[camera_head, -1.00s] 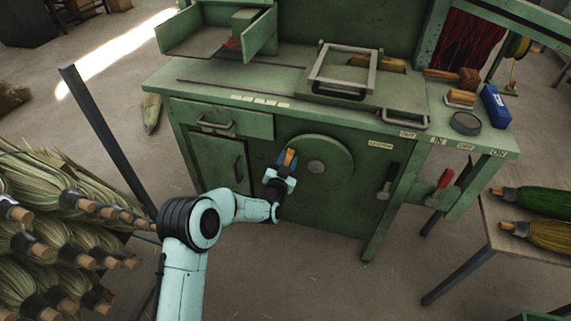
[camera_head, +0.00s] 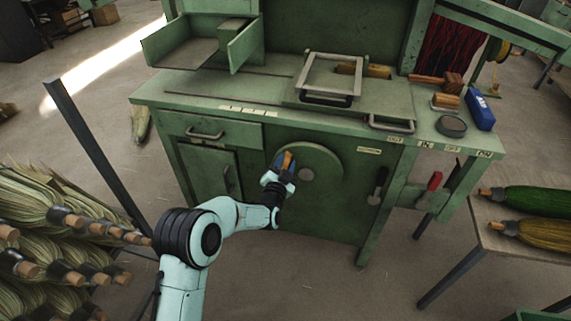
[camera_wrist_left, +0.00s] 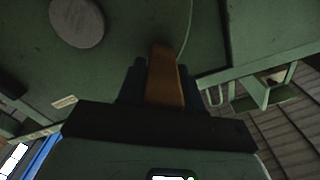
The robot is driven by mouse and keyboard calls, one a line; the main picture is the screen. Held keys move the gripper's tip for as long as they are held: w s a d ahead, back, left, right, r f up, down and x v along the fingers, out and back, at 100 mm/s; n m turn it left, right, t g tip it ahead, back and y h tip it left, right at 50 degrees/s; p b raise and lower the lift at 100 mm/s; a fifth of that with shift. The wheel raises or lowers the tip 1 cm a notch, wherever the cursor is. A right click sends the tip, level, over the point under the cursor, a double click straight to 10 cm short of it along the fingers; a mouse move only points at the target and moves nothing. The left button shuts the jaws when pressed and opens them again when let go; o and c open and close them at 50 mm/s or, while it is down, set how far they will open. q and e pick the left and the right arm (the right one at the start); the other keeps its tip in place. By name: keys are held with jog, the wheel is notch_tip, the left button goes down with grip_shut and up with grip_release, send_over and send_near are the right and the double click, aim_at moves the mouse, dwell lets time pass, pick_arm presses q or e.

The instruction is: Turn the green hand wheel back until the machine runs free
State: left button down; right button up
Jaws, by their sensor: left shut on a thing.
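The green hand wheel (camera_head: 318,160) is a round disc on the front of the green machine (camera_head: 270,200), with a grey hub (camera_head: 306,174) at its middle. A wooden handle (camera_head: 288,161) stands out from the wheel's left side. My left gripper (camera_head: 283,162) is shut on this handle. In the left wrist view the orange-brown handle (camera_wrist_left: 164,75) lies between the dark fingers, and the grey hub (camera_wrist_left: 77,22) shows at upper left. My right gripper is in neither view.
A black lever (camera_head: 377,186) and a red-handled lever (camera_head: 434,182) are on the machine's right side. Broom bundles (camera_head: 60,215) lie at left. A side table (camera_head: 500,240) at right holds a green and a yellow broom. A dark post (camera_head: 95,145) stands left of my arm.

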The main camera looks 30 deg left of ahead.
pick_arm(q)
jog(key=c, duration=0.8)
grip_release()
jog(key=shift+s+a+f, duration=0.1)
jog(key=shift+a+f, duration=0.2)
jog(key=shift+a, duration=0.05)
jog(key=shift+c, duration=0.2)
jog(key=shift+d+r, duration=0.1)
jog(key=p+v, duration=0.1)
jog(key=v, duration=1.2)
jog(key=shift+s, duration=0.15)
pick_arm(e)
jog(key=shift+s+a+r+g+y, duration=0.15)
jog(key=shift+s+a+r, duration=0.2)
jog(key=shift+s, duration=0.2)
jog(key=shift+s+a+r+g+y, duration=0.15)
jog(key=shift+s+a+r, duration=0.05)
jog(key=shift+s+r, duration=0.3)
pick_arm(q)
jog(key=shift+d, duration=0.15)
